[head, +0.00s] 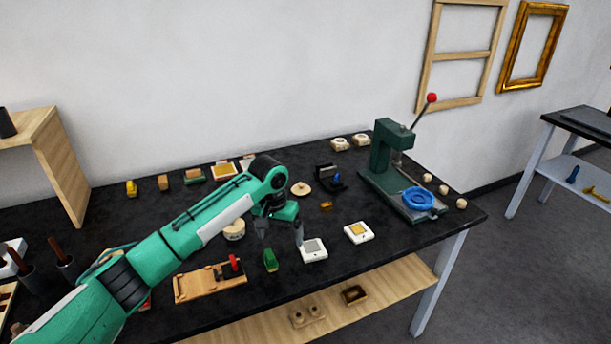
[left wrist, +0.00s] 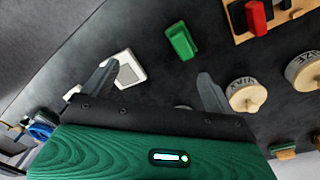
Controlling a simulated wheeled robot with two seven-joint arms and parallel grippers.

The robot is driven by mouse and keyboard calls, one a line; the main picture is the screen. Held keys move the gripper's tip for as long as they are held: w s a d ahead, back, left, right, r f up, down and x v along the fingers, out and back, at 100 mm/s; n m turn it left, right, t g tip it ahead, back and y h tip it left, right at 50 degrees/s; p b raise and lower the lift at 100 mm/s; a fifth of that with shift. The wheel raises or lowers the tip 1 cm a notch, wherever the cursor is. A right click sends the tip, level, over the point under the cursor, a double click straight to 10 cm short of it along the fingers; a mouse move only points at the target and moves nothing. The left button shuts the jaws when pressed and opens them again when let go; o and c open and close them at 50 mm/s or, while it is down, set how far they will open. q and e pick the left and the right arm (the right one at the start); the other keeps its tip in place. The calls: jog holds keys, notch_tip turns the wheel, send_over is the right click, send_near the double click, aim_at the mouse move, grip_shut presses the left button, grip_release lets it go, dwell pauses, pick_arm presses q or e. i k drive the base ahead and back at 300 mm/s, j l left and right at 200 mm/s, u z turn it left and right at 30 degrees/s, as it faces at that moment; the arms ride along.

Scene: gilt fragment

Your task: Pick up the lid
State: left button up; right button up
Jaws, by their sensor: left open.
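A pale round wooden lid (head: 301,188) with a small knob lies flat on the dark bench, just beyond my left gripper in the head view. My left gripper (head: 281,237) is open and empty, pointing down above the bench. It also shows in the left wrist view (left wrist: 157,72), with bare dark bench between its fingers. A round lettered jar (head: 234,230) with a wooden knobbed top stands left of the gripper; it shows in the left wrist view too (left wrist: 246,94). A second lettered jar (left wrist: 305,72) stands at that view's right edge.
A green block (head: 270,260) and a white square tile (head: 313,250) lie close to the gripper on the near side. A wooden board with a red part (head: 210,283) lies front left. A green press (head: 388,155) with a blue wheel stands right.

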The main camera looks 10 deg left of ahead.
aim_at(300, 189)
jog(key=i, duration=1.2)
